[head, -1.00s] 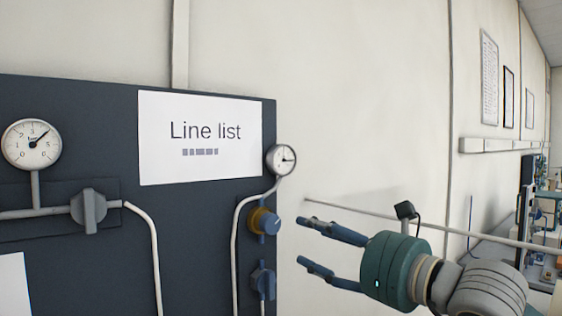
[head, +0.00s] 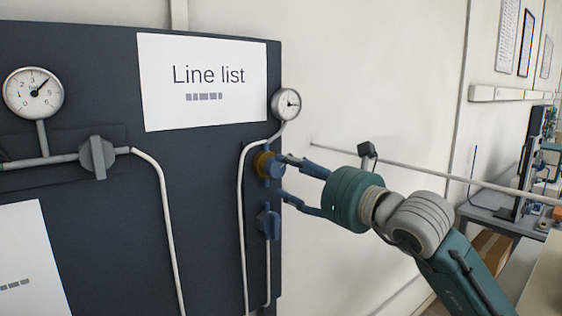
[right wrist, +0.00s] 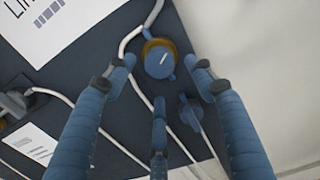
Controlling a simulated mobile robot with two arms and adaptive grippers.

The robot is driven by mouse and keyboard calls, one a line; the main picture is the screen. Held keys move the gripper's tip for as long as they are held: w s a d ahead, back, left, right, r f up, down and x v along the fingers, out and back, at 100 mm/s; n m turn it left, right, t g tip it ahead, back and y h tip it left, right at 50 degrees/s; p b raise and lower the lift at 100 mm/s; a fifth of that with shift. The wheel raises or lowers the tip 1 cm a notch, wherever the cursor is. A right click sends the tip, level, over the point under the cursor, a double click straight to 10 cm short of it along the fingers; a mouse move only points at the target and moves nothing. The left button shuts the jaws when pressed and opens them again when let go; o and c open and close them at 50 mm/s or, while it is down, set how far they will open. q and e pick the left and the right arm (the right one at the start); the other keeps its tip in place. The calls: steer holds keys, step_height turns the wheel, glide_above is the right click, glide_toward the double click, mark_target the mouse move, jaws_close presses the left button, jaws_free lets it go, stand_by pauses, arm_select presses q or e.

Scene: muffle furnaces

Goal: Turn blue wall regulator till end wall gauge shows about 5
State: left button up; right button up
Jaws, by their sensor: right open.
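The blue regulator (head: 272,165) with a brass collar sits near the right edge of the dark wall panel. In the right wrist view the regulator (right wrist: 160,62) shows a white mark on its face. The small end gauge (head: 286,104) is above it; its needle points roughly right, and its numbers are too small to read. My right gripper (head: 283,178) is open, with its fingertips close to the regulator. In the right wrist view its fingers (right wrist: 160,78) are spread about the knob, and I cannot tell whether they touch it. My left gripper is out of view.
A blue valve handle (head: 268,222) sits just below the regulator, close to the lower finger. A grey valve (head: 97,157) and larger gauge (head: 33,92) are at the left. A Line list sheet (head: 203,80) hangs beside the pipe.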

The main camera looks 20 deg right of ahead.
mark_target(278, 172)
steer(key=p+x, duration=0.1)
steer(key=x, duration=0.3)
steer(key=shift+w+a, duration=0.1)
steer(key=shift+w, duration=0.2)
steer(key=shift+c, duration=0.2)
steer(key=c, duration=1.1)
steer(key=shift+f+b, duration=0.25)
steer(key=shift+b, duration=0.7)
